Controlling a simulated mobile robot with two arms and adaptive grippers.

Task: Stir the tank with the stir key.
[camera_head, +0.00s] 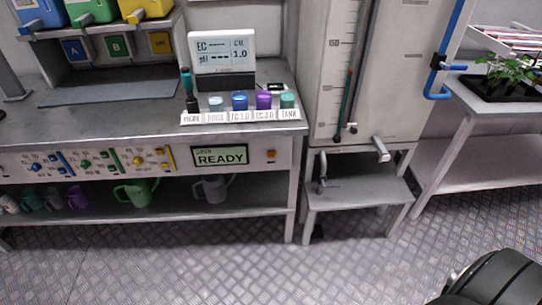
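The tank (390,75) is a tall pale grey vessel with a dark level scale on its front, standing on a metal stand right of the bench. A small orange square key (271,156) sits on the bench's front panel, just right of a green display (220,155) reading READY. It looks like the stir key, but I cannot read a label on it. Neither of my grippers is in view.
The bench (145,122) holds a meter (222,52), a dark and green probe (188,90) and small capped cups. Jugs, including a green one (137,192), stand on its lower shelf. A plant table (500,115) is at right. The floor (200,265) in front is clear.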

